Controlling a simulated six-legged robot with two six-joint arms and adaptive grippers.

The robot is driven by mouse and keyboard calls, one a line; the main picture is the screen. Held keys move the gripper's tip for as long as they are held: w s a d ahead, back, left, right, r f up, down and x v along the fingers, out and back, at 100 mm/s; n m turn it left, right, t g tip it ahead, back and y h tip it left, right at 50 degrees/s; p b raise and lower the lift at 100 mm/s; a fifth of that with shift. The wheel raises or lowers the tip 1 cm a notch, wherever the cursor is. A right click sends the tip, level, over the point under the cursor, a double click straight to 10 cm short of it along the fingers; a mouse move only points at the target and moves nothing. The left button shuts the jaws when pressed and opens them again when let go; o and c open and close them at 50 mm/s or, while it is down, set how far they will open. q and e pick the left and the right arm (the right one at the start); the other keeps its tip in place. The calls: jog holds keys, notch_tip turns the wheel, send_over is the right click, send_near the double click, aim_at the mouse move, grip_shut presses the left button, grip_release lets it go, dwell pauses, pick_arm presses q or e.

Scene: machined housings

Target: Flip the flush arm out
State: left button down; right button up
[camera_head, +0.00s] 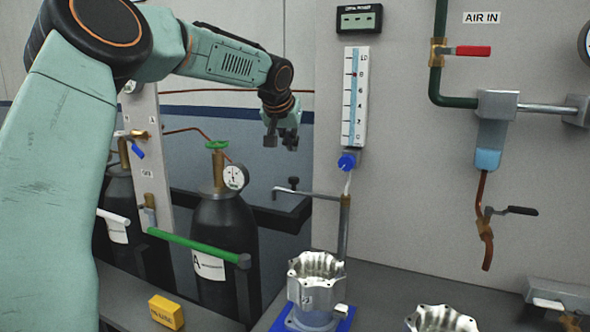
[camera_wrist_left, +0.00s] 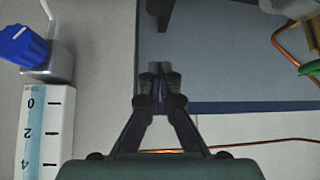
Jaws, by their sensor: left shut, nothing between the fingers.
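What looks like the flush arm (camera_head: 308,194) is a thin grey metal arm with a black knob (camera_head: 293,182). It reaches left from a brass joint on an upright post, above the housing. My left gripper (camera_head: 281,140) is above this arm and a little left of the knob, apart from it, fingers down. In the left wrist view the left gripper's fingertips (camera_wrist_left: 160,72) are together with nothing between them. A machined housing (camera_head: 314,285) stands upright in a blue fixture (camera_head: 343,321) below the post. My right gripper is not in view.
A flow gauge (camera_head: 355,98) with a blue knob (camera_head: 347,161) is on the wall right of my left gripper. A black gas cylinder (camera_head: 225,240) and a green bar (camera_head: 190,246) stand at the left. A second housing (camera_head: 441,320) is at the bottom edge.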

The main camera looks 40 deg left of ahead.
aim_at(308, 194)
pick_arm(q)
jog(key=shift+w+d+f, duration=0.25)
jog(key=shift+w+d, duration=0.1)
jog(key=shift+d, duration=0.05)
jog(key=f, duration=0.2)
jog(key=w+a+f, duration=0.1)
jog(key=f, duration=0.1)
jog(key=w+f+b, duration=0.1)
jog(key=f, duration=0.2)
jog(key=shift+a+f, duration=0.1)
jog(key=shift+a, duration=0.1)
jog(key=shift+s+a+f, duration=0.1)
jog(key=shift+a+f, duration=0.05)
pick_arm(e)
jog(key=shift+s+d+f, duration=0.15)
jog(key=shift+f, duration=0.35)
pick_arm(q)
jog(key=shift+d, duration=0.2)
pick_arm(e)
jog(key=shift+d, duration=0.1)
